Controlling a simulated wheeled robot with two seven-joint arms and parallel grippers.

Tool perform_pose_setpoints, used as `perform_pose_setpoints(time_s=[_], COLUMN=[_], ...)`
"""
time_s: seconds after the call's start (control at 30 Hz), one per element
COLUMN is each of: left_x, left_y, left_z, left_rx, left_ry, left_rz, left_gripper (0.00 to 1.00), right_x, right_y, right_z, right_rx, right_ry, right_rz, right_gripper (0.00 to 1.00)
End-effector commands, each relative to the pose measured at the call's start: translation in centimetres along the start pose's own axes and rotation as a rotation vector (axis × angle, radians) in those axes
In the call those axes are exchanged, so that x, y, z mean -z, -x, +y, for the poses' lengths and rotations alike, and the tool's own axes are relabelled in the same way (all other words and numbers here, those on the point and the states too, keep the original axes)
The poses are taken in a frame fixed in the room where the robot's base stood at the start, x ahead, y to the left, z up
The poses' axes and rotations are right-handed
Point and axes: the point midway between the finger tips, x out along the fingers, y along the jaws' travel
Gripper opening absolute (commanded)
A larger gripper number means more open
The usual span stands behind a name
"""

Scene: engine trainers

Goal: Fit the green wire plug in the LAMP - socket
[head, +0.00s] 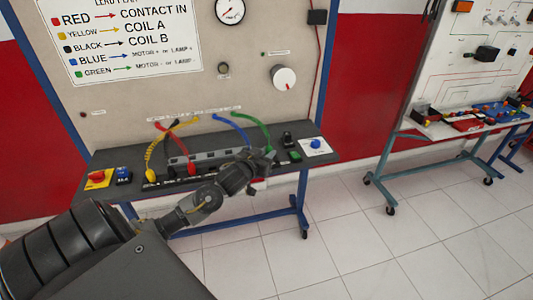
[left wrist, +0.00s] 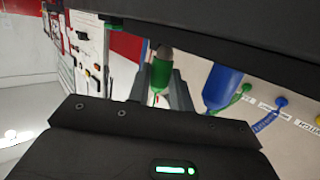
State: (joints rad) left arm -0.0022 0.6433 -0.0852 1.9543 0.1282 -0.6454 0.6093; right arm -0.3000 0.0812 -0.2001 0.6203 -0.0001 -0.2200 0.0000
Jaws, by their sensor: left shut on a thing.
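The green wire (head: 258,125) arcs from the back panel down to my left gripper (head: 266,158), which is at the right part of the bench top. In the left wrist view, the green plug (left wrist: 161,72) sits between the fingers of my left gripper (left wrist: 165,95), which is shut on it. The plug's far end is dark and partly cut off by the dark body above. The blue plug (left wrist: 222,84) is close beside it on the right. I cannot make out the LAMP - socket; my arm covers part of the socket row. My right gripper is not in view.
The grey bench (head: 318,152) carries a red-button yellow box (head: 98,178), a blue switch (head: 123,175), a yellow plug (head: 150,174), a red plug (head: 190,168), and a white box with a blue knob (head: 315,145). A lead chart (head: 125,42) hangs above. A second trainer (head: 470,115) stands right.

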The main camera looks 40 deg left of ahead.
Motion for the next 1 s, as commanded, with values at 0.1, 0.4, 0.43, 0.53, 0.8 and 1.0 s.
perform_pose_setpoints(time_s=[0.1,0.4,0.43,0.53,0.8,1.0], left_x=[0.0,-0.3,-0.3,-0.5,-0.9,-1.2], left_y=[0.0,-0.1,-0.1,-0.1,-0.2,-0.2], left_z=[0.0,0.0,0.0,0.0,0.0,0.0], left_rx=[0.000,0.000,0.000,0.000,0.001,0.001], left_ry=[0.000,0.000,0.000,0.000,0.000,0.000], left_rz=[0.000,0.000,0.000,0.000,0.000,0.000], left_gripper=[0.00,0.00,0.00,0.00,0.00,0.00], right_x=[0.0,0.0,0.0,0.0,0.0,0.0], right_y=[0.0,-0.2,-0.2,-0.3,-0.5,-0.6], right_z=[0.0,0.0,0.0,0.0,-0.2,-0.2], right_rx=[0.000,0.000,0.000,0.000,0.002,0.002], right_ry=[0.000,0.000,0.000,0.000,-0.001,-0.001], right_rz=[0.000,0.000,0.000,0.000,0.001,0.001], right_gripper=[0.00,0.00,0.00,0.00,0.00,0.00])
